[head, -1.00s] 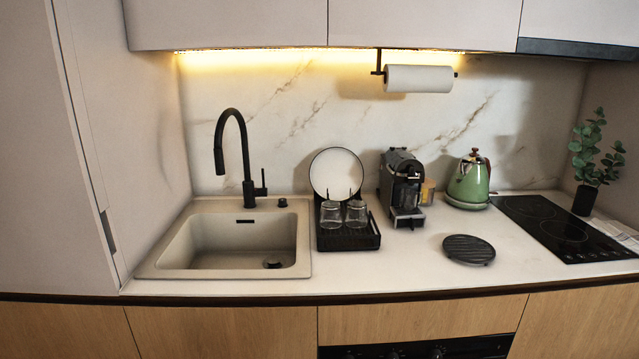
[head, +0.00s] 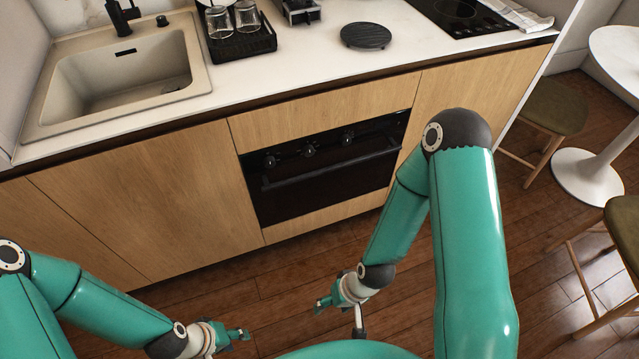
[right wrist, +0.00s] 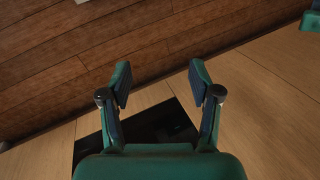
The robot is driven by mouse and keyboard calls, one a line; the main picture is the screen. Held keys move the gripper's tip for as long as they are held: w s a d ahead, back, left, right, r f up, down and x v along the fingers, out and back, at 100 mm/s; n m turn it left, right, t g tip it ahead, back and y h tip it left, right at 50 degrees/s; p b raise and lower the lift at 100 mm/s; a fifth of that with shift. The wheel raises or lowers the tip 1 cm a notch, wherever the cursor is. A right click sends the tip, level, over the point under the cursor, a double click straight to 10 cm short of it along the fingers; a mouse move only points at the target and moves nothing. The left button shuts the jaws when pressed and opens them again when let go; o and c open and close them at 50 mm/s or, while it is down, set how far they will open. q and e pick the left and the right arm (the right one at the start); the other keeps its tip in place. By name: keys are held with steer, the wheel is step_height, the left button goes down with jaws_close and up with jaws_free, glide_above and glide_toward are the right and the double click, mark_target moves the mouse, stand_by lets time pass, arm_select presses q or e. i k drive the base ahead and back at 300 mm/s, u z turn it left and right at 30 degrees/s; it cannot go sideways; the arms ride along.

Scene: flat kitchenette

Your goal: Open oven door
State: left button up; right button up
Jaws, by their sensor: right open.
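The oven (head: 325,170) is a black built-in unit in the wooden base cabinets, and its door is shut. Its dark bar handle (head: 330,168) runs across the door below several knobs. My right gripper (head: 318,305) is in front of and below the oven, apart from it. In the right wrist view my right gripper (right wrist: 160,80) is open and empty, with part of the black oven front (right wrist: 165,125) behind its fingers. My left gripper (head: 243,335) is low at the picture's bottom, left of the right one and away from the oven; its jaws are too small to judge.
The worktop (head: 310,55) carries a sink (head: 125,75), a dish rack (head: 240,45), a round black trivet (head: 366,36) and a hob (head: 465,15). Stools (head: 545,110) and a white table (head: 620,55) stand at right. The wooden floor before the oven is clear.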

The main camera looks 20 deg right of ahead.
mark_target(282, 201)
steer(key=z, duration=1.45)
steer(key=i, duration=0.1)
steer(key=u, duration=2.8)
steer(key=k, duration=1.05)
steer(key=z, duration=1.4)
steer(key=i, duration=1)
steer(key=u, duration=0.05)
